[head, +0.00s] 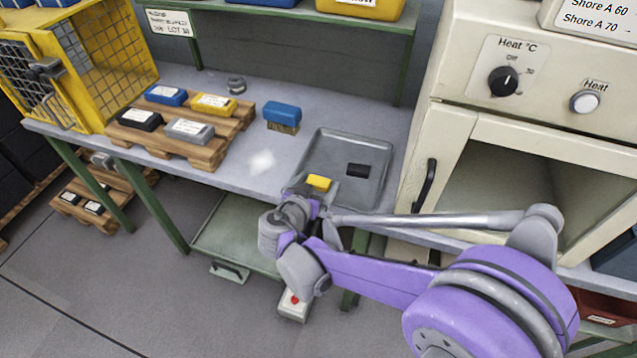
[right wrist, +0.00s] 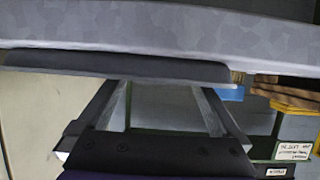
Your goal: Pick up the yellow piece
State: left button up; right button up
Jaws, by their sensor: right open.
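The yellow piece (head: 318,183) is a small block at the near left part of the grey metal tray (head: 388,150), on the bench. My right gripper (head: 318,193) is right beside it in the head view. The wrist partly covers that area, so I cannot tell whether they touch. In the right wrist view, which looks upside down, the two fingers of my right gripper (right wrist: 155,105) stand apart, with nothing visibly held. I cannot make out the yellow piece there. A long dark bar (right wrist: 110,66) lies across the top; I cannot tell what it is. My left gripper is not in view.
A black block (head: 357,170) lies in the tray. A blue brush (head: 282,114) stands left of the tray, and a wooden pallet (head: 178,148) with several labelled blocks lies further left. A cream heating cabinet (head: 480,135) stands close on the right. White powder (head: 262,163) marks the bench.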

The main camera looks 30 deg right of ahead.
aim_at(317, 185)
jog(key=c, duration=1.3)
notch_tip(317, 185, up, 10)
jog(key=p, duration=0.3)
